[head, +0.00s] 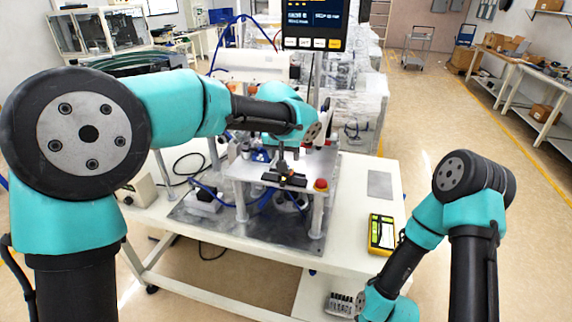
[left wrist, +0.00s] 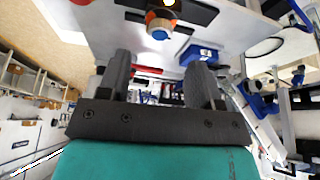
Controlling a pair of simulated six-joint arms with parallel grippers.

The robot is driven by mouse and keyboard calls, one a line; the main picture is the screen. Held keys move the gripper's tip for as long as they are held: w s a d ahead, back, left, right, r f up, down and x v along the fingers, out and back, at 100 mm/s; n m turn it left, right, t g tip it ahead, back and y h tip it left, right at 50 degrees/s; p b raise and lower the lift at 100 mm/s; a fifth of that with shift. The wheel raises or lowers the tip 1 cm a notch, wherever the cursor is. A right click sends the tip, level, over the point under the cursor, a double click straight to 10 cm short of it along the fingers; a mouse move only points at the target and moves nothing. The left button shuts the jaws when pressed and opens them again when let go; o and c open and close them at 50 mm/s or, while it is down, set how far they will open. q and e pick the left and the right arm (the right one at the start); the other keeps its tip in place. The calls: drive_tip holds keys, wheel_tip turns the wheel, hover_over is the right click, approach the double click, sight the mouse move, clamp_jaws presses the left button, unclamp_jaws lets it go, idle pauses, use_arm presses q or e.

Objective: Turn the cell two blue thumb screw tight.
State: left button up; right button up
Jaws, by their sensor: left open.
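A round blue knob (left wrist: 159,33) with an orange ring around it shows in the left wrist view; it looks like the thumb screw. It sits by a black bracket (left wrist: 190,14) on a pale plate. My left gripper (left wrist: 158,78) is open, with its two grey fingers apart. The knob appears beyond the fingertips and between them in the picture, with nothing held. In the head view my left arm reaches over the bench fixture, and its fingers are hard to make out. I cannot pick out the knob there for sure.
The fixture's raised white plate (head: 245,170) carries a black clamp-like part (head: 284,178) and a red button (head: 321,184). A yellow meter (head: 382,233) lies on the white table (head: 357,222). A screen (head: 314,25) hangs above. The table's right side is mostly clear.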

use_arm(q)
drive_tip(key=x, duration=0.6)
drive_tip(key=shift+f, duration=0.15)
drive_tip(key=c, duration=0.9)
drive_tip(key=shift+m, duration=0.4)
drive_tip(key=m+h, duration=0.1)
drive_tip(key=m, duration=0.2)
drive_tip(key=shift+w+a+m+g+h, duration=0.1)
drive_tip(key=shift+a+m+g+h, duration=0.05)
drive_tip(key=shift+m+g+h, duration=0.2)
drive_tip(key=shift+a+m+g+h, duration=0.1)
drive_tip(key=shift+m+g+h, duration=0.45)
drive_tip(key=shift+m, duration=1.4)
